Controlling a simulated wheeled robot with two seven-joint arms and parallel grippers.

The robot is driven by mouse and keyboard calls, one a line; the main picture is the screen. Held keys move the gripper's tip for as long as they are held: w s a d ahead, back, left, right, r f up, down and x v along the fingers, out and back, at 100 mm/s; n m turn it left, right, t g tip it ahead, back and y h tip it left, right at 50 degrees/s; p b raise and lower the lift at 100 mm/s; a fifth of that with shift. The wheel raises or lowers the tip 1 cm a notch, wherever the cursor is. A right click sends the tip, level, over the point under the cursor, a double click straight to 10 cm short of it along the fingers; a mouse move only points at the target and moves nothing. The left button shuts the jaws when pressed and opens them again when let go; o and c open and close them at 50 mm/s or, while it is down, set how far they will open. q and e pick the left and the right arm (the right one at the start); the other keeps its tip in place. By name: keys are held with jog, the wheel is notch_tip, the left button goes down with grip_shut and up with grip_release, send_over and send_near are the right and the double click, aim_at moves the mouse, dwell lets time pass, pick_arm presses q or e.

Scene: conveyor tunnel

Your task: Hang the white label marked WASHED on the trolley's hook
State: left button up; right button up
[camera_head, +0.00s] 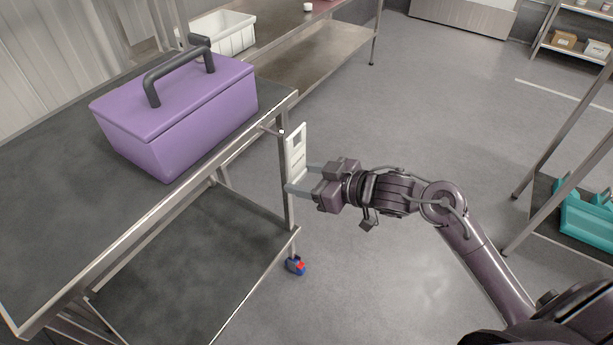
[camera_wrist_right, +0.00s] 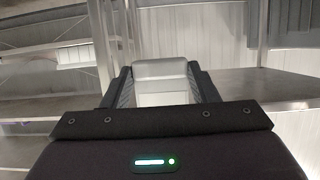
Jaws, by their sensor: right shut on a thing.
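My right gripper (camera_head: 299,178) is shut on the label's lower part. In the right wrist view the label (camera_wrist_right: 161,80) shows as a pale plate between the fingers. A thin metal hook (camera_head: 268,130) sticks out at the trolley's edge, just left of the label's upper part. Whether label and hook touch, I cannot tell. My left gripper is not in view.
A purple box (camera_head: 180,115) with a black handle stands on the trolley's top. A white crate (camera_head: 232,38) sits on a metal table behind. A teal crate (camera_head: 588,222) is on a rack at right. The floor in the middle is clear.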

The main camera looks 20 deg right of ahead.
jog(key=shift+w+a+p, duration=0.15)
jog(key=shift+w+a, duration=0.7)
jog(key=shift+w, duration=0.25)
jog(key=shift+w+a+p, duration=0.15)
jog(key=shift+w+a, duration=0.65)
jog(key=shift+w, duration=0.3)
jog(key=shift+f+b, duration=0.4)
jog(key=shift+f, duration=0.5)
jog(key=o, duration=1.5)
jog(key=shift+c, duration=0.2)
